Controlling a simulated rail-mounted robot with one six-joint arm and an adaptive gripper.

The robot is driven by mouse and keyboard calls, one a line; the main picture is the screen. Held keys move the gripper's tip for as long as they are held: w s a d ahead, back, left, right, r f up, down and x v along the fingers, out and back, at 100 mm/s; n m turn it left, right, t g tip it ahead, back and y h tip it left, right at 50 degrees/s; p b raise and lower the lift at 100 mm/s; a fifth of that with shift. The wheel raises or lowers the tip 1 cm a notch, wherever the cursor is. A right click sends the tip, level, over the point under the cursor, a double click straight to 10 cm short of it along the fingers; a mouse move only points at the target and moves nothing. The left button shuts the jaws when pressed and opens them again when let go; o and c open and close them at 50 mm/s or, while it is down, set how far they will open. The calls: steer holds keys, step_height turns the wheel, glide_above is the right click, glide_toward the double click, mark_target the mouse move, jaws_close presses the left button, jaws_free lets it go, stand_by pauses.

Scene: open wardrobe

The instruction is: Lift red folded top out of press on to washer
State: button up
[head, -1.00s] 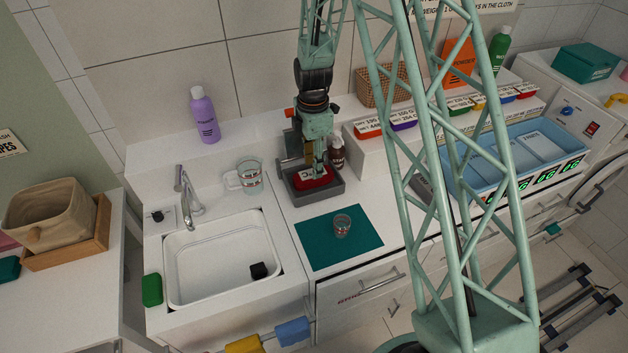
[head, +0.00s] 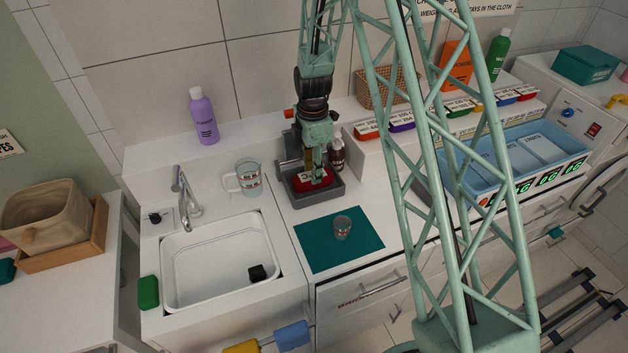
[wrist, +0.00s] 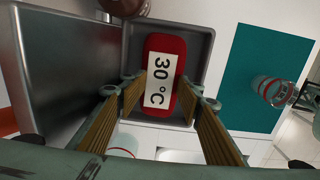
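The red folded top (head: 311,180) with a white "30 °C" label lies in the grey tray of the press (head: 329,196). In the wrist view the red top (wrist: 167,47) is centred beyond my fingertips, in the press tray (wrist: 198,40). My gripper (head: 314,177) points down over the tray. Its two fingers stand apart on either side of the top in the wrist view (wrist: 164,88). Whether they touch its sides I cannot tell. The white washer (head: 575,112) with a blue knob and red switch is at the far right.
A measuring jug (head: 248,178) stands left and a brown bottle (head: 337,154) behind. A blue tray unit (head: 483,211) lies towards the washer. A teal box (head: 586,65) sits on the washer.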

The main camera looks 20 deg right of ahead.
steer(key=shift+s+f, duration=0.25)
steer(key=shift+f, duration=0.6)
steer(key=shift+c, duration=1.1)
steer(key=shift+r+p, duration=0.3)
steer(key=shift+r, duration=0.3)
steer(key=shift+c, duration=0.2)
steer(key=shift+r, duration=0.25)
steer(key=shift+c, duration=0.7)
steer(key=shift+r, duration=0.25)
jaws_close()
steer(key=shift+s+r+p, duration=0.15)
steer(key=shift+r+p, duration=0.8)
steer(key=shift+r, duration=1.5)
